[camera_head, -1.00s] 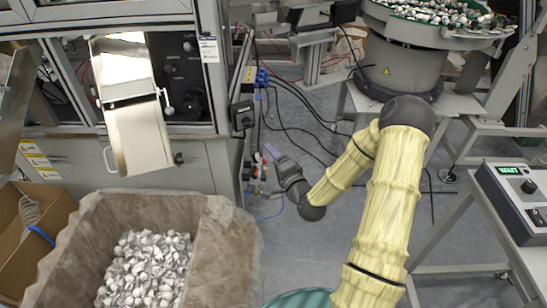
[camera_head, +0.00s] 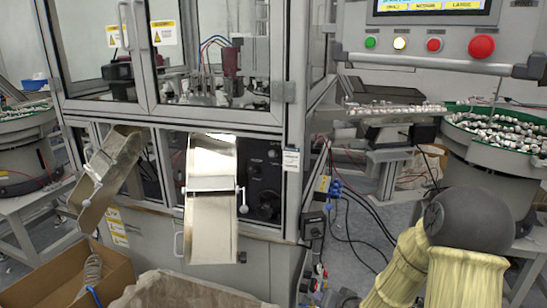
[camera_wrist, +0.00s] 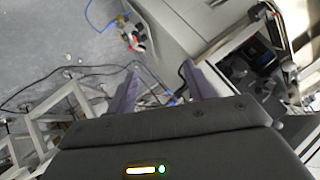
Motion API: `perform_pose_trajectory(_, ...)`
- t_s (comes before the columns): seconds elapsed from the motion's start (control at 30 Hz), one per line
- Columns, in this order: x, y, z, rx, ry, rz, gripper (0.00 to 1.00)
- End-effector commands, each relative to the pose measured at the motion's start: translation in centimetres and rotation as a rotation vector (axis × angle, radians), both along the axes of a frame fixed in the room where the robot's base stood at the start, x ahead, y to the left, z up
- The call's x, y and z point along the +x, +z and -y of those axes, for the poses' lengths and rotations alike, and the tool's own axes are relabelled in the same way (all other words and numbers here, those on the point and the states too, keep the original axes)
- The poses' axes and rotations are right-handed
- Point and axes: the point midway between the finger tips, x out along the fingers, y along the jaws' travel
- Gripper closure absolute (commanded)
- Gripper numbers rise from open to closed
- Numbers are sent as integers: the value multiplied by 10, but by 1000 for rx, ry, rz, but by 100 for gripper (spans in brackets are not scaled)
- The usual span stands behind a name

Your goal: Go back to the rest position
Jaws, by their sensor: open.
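My gripper (camera_wrist: 158,88) shows in the wrist view with its two purple fingers spread apart and nothing between them. Beyond the fingers are the grey floor, cables and the side of the machine. In the head view only my arm's yellow-sleeved links and dark joint show at the lower right. The gripper itself is outside that view.
The assembly machine (camera_head: 285,90) has two chutes, a left one (camera_head: 108,180) and a middle one (camera_head: 211,225). A lined bin (camera_head: 185,288) and a cardboard box (camera_head: 45,285) stand below. A control panel (camera_head: 430,45) hangs at upper right. A bowl feeder (camera_head: 500,130) stands at right.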

Motion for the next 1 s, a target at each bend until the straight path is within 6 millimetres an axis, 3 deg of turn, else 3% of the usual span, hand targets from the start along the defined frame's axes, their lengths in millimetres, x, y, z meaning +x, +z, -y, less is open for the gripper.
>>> perform_pose_trajectory(0.3,-77,34,6,-342,154,-282,48)
perform_pose_trajectory(0.7,-163,70,0,-433,303,-509,48)
perform_pose_trajectory(0.77,-174,75,-1,-432,324,-534,48)
perform_pose_trajectory(1.0,-173,114,0,-431,322,-540,48)
